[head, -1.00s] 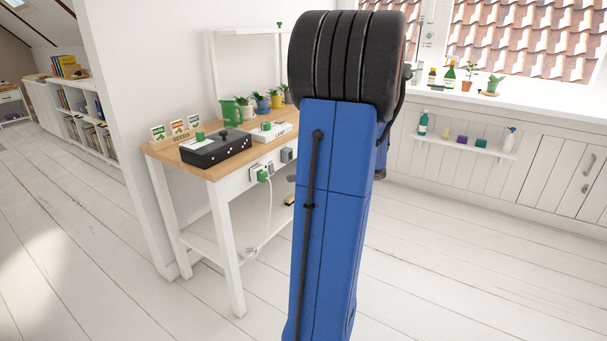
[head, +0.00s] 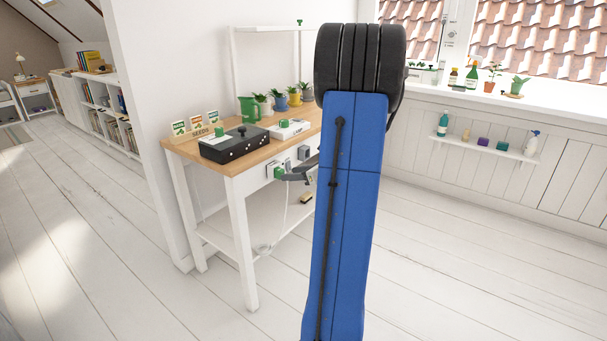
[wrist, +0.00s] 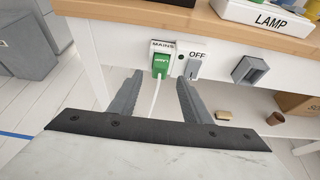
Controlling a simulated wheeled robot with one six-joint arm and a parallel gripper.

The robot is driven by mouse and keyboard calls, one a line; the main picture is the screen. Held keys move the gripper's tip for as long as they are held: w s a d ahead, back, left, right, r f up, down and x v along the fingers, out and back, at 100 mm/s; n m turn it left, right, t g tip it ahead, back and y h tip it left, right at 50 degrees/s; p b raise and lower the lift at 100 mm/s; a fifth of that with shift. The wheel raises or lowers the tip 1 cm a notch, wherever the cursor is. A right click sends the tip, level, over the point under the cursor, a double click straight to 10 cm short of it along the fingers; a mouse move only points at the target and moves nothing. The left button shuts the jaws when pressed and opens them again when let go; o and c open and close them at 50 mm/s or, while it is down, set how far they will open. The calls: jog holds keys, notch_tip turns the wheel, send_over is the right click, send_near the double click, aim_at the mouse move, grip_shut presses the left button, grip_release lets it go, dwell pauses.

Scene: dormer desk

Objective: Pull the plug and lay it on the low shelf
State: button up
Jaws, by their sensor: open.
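The green plug (wrist: 161,66) sits in the socket marked MAINS on the front of the wooden-topped bench, with a white cord hanging from it. In the head view the plug (head: 279,174) shows just left of my gripper (head: 292,175). In the wrist view my gripper (wrist: 160,79) is open and empty; its fingers are spread to the left and right of the plug's cord, a little short of the plug. The low shelf (head: 268,218) is the white board under the bench; my arm hides its right part.
A grey switch marked OFF (wrist: 194,68) is right beside the plug, and a grey outlet (wrist: 250,70) is farther right. A tan block (wrist: 224,115), a brown pot (wrist: 275,118) and a cardboard box (wrist: 301,105) are on the low shelf. The shelf's left part looks mostly clear.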

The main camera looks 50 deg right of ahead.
aim_at(277, 173)
jog(key=shift+x, duration=2.4)
grip_shut()
